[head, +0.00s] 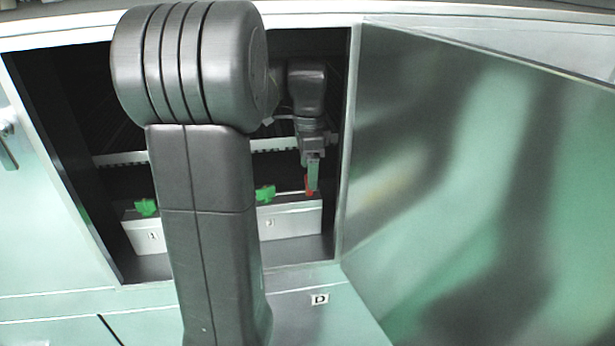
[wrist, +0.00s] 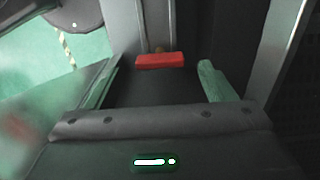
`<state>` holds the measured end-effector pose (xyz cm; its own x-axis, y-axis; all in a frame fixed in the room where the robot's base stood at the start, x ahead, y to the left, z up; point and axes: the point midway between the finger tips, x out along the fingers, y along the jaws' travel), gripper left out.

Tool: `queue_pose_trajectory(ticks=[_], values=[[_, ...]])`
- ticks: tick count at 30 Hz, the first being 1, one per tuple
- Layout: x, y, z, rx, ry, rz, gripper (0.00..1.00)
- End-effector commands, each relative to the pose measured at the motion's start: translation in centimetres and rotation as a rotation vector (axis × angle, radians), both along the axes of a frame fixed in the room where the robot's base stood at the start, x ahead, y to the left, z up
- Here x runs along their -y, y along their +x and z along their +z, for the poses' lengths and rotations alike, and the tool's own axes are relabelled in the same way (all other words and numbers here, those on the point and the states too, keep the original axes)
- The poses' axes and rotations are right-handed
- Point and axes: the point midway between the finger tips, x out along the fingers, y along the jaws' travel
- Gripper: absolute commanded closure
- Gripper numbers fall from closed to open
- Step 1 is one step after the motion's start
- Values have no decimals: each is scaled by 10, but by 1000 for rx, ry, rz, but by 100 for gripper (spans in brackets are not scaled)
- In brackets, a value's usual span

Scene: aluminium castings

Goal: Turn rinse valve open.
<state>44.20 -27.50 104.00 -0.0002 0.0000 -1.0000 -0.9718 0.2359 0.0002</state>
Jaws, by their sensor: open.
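A red valve handle (head: 309,184) sits at the right end of a pale box inside the open cabinet. In the wrist view the red handle (wrist: 160,61) is a short flat bar lying crosswise, between and just beyond my two fingers. My gripper (head: 313,172) is over the red handle, its fingers apart with a gap on both sides in the wrist view (wrist: 162,78). Contact with the handle cannot be made out. Two green handles (head: 147,207) (head: 265,193) stand further left on the box. No label naming the rinse valve is legible.
The pale box (head: 290,220) carries number plates, 1 and 3 in view; my arm hides its middle. The cabinet door (head: 480,180) stands open to the right. The cabinet's right frame (head: 345,150) is close beside my gripper. A plate marked D (head: 319,299) is below.

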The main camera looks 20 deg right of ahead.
Motion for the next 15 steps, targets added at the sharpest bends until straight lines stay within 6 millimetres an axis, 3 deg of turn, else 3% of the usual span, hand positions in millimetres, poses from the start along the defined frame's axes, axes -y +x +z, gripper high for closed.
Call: queue_pose_trajectory(ticks=[6, 15], values=[[0, 0, -25, -1, 0, 2, 24], [0, 0, -29, 0, 0, 2, 24]])
